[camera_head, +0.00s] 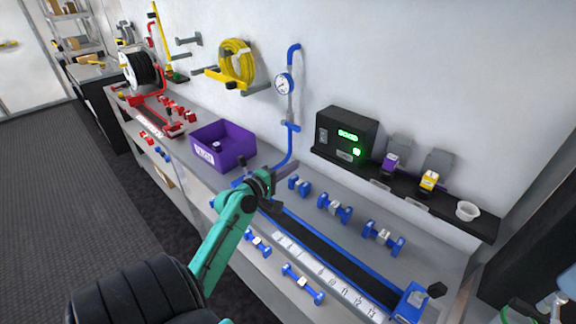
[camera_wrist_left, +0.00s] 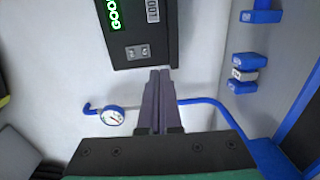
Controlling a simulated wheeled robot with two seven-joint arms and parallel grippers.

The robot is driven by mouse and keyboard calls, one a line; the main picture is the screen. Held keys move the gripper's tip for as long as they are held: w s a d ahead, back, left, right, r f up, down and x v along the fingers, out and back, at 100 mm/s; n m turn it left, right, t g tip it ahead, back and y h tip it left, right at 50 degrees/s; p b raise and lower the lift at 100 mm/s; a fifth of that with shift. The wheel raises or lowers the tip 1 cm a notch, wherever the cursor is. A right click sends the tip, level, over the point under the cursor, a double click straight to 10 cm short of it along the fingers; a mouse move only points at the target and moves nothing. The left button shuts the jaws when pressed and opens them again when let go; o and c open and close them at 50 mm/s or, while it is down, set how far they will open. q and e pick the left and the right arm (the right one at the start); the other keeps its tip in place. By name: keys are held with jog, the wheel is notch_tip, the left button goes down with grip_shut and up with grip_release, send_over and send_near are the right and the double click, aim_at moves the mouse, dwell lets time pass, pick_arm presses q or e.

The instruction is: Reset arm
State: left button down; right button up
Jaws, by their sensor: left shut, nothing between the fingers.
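My left arm comes in from the lower left in the head view. Its gripper (camera_head: 284,183) is over the bench, near the lower end of the blue pipe (camera_head: 291,135) with the pressure gauge (camera_head: 284,84). In the left wrist view the gripper's two fingers (camera_wrist_left: 160,78) are together with nothing between them. Behind the fingertips is the black box (camera_wrist_left: 142,30) with green lit text, which also shows on the wall in the head view (camera_head: 347,136). The gauge (camera_wrist_left: 111,116) shows left of the fingers. My right gripper is not clearly seen.
A purple bin (camera_head: 225,146) stands left of the gripper on the bench. Several blue fittings (camera_head: 336,208) and a long blue-edged track (camera_head: 325,255) lie to the right. A black wall shelf (camera_head: 408,195) holds a white cup (camera_head: 467,211). The grey floor (camera_head: 85,190) at left is clear.

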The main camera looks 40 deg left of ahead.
pick_arm(q)
jog(key=shift+s+a+r, duration=0.1)
jog(key=shift+s, duration=0.8)
pick_arm(e)
jog(key=shift+s+a+f, duration=0.1)
jog(key=shift+s+f, duration=0.1)
jog(key=shift+s, duration=0.6)
